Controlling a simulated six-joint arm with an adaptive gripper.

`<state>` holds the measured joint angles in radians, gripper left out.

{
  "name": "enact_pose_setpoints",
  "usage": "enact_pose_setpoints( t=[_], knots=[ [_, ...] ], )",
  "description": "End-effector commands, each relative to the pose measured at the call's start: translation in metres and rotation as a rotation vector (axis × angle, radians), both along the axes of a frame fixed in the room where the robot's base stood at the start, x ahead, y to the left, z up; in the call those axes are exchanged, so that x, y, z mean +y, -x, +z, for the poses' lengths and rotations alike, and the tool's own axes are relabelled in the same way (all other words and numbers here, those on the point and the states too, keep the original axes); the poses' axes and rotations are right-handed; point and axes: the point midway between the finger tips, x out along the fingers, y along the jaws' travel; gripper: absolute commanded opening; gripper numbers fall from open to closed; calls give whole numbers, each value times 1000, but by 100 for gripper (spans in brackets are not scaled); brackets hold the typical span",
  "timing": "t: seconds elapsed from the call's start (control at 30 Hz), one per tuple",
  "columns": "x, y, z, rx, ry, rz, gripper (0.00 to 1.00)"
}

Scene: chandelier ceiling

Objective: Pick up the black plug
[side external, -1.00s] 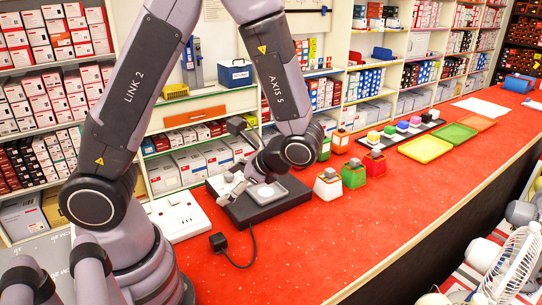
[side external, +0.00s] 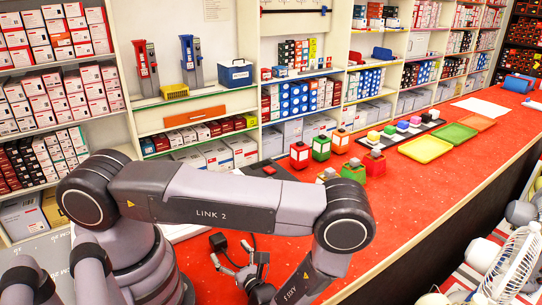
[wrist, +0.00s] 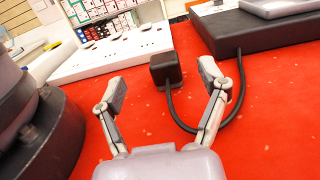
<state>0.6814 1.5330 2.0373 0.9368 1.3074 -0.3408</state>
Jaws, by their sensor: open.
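The black plug (side external: 217,241) lies on the red table, close to my gripper (side external: 240,262). In the wrist view the plug (wrist: 166,70) is a small dark block just ahead of and between the spread fingertips of my gripper (wrist: 161,84). The fingers are open and hold nothing. The plug's black cable (wrist: 176,119) loops on the table to the right, passing under or beside the right finger, toward a black box. I cannot tell whether that finger touches the cable.
A white socket strip (wrist: 115,48) lies behind the plug. The black box (wrist: 262,32) stands at right. In the side view, several coloured blocks, a yellow tray (side external: 425,149) and a green tray (side external: 453,133) stand farther along the table. Bare red table surrounds the plug.

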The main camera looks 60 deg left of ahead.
Motion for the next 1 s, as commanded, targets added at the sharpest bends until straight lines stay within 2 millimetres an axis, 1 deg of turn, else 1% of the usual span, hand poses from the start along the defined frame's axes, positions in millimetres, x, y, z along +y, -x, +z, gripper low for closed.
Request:
enact_pose_setpoints(
  t=[0.03, 0.1, 0.2, 0.37, 0.6, 0.7, 0.97, 1.0],
  knots=[
    [0, 0, -11, 1, 0, 1, 74],
    [2, 0, -19, 1, 0, 2, 74],
    [14, 0, -16, 1, -1, 5, 74],
    [25, 1, -16, 1, 0, 6, 74],
    [64, 1, -16, 2, -1, 8, 74],
    [73, 1, -16, 1, 1, 6, 74],
    [75, 0, -16, 0, 2, 3, 74],
    [75, 0, -16, 0, 2, 3, 70]
  ],
)
